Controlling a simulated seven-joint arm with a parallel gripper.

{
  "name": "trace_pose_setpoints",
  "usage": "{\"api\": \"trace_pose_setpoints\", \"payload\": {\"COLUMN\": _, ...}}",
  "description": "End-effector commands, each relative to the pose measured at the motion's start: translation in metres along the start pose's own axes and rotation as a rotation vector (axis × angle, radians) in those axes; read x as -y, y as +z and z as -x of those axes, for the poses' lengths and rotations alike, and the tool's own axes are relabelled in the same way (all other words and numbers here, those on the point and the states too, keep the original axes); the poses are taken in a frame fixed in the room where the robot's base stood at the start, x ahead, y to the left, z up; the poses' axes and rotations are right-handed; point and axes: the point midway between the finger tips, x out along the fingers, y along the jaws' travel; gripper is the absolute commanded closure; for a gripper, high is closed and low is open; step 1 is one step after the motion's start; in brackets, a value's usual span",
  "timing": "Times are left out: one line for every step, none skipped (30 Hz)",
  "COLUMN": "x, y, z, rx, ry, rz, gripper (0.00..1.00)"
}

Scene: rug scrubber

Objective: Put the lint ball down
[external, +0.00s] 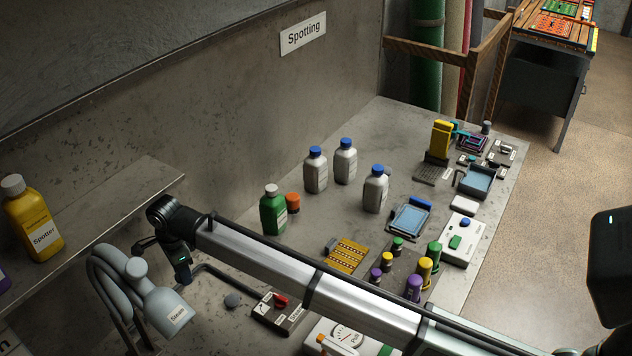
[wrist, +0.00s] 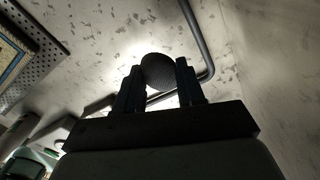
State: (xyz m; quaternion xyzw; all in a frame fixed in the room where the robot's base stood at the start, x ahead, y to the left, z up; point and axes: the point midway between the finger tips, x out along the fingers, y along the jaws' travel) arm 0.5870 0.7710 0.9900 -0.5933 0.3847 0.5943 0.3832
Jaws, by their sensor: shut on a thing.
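The lint ball (wrist: 158,70) is a dark grey, rounded lump. In the wrist view it sits between the two fingertips of my gripper (wrist: 159,82), which is shut on it. The pale, speckled bench top shows behind the ball. I cannot tell how high the ball is above it. In the external view the end of my arm is at the left, over the near part of the bench, and the fingertips are hard to make out. A dark grey round piece (external: 233,300) shows there beside a bent hose; I cannot tell whether it is the same ball.
The hose (external: 218,275) also bends behind the ball in the wrist view (wrist: 207,60). Bottles, including a green one (external: 273,212), stand farther back.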

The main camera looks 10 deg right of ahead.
Motion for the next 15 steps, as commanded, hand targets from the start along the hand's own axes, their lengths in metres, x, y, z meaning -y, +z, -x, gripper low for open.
{"api": "trace_pose_setpoints", "payload": {"x": -0.001, "y": -0.001, "z": -0.007, "rx": -0.001, "ry": 0.001, "rz": 0.0, "gripper": 0.9}}
{"api": "trace_pose_setpoints", "payload": {"x": -0.001, "y": -0.001, "z": -0.011, "rx": -0.001, "ry": 0.001, "rz": 0.001, "gripper": 0.9}}
{"api": "trace_pose_setpoints", "payload": {"x": -0.001, "y": -0.001, "z": -0.017, "rx": -0.001, "ry": 0.001, "rz": 0.001, "gripper": 0.9}}
{"api": "trace_pose_setpoints", "payload": {"x": -0.001, "y": -0.001, "z": -0.022, "rx": -0.001, "ry": 0.001, "rz": 0.001, "gripper": 0.9}}
{"api": "trace_pose_setpoints", "payload": {"x": -0.001, "y": -0.001, "z": -0.027, "rx": -0.001, "ry": 0.001, "rz": 0.001, "gripper": 0.9}}
{"api": "trace_pose_setpoints", "payload": {"x": -0.001, "y": -0.001, "z": -0.034, "rx": -0.001, "ry": 0.002, "rz": 0.001, "gripper": 0.9}}
{"api": "trace_pose_setpoints", "payload": {"x": -0.001, "y": -0.001, "z": -0.039, "rx": -0.001, "ry": 0.002, "rz": 0.001, "gripper": 0.9}}
{"api": "trace_pose_setpoints", "payload": {"x": -0.001, "y": -0.001, "z": -0.043, "rx": -0.001, "ry": 0.001, "rz": 0.001, "gripper": 0.9}}
{"api": "trace_pose_setpoints", "payload": {"x": -0.001, "y": -0.001, "z": -0.048, "rx": -0.001, "ry": 0.001, "rz": 0.001, "gripper": 0.9}}
{"api": "trace_pose_setpoints", "payload": {"x": 0.0, "y": 0.0, "z": -0.051, "rx": 0.0, "ry": 0.0, "rz": 0.001, "gripper": 0.9}}
{"api": "trace_pose_setpoints", "payload": {"x": 0.0, "y": 0.0, "z": -0.053, "rx": 0.0, "ry": 0.0, "rz": 0.001, "gripper": 0.9}}
{"api": "trace_pose_setpoints", "payload": {"x": 0.0, "y": 0.0, "z": -0.056, "rx": 0.0, "ry": 0.0, "rz": 0.001, "gripper": 0.9}}
{"api": "trace_pose_setpoints", "payload": {"x": 0.0, "y": 0.0, "z": -0.058, "rx": 0.0, "ry": 0.0, "rz": 0.001, "gripper": 0.9}}
{"api": "trace_pose_setpoints", "payload": {"x": 0.0, "y": 0.0, "z": -0.059, "rx": 0.0, "ry": 0.0, "rz": 0.001, "gripper": 0.9}}
{"api": "trace_pose_setpoints", "payload": {"x": 0.0, "y": 0.0, "z": -0.062, "rx": 0.0, "ry": 0.001, "rz": 0.001, "gripper": 0.9}}
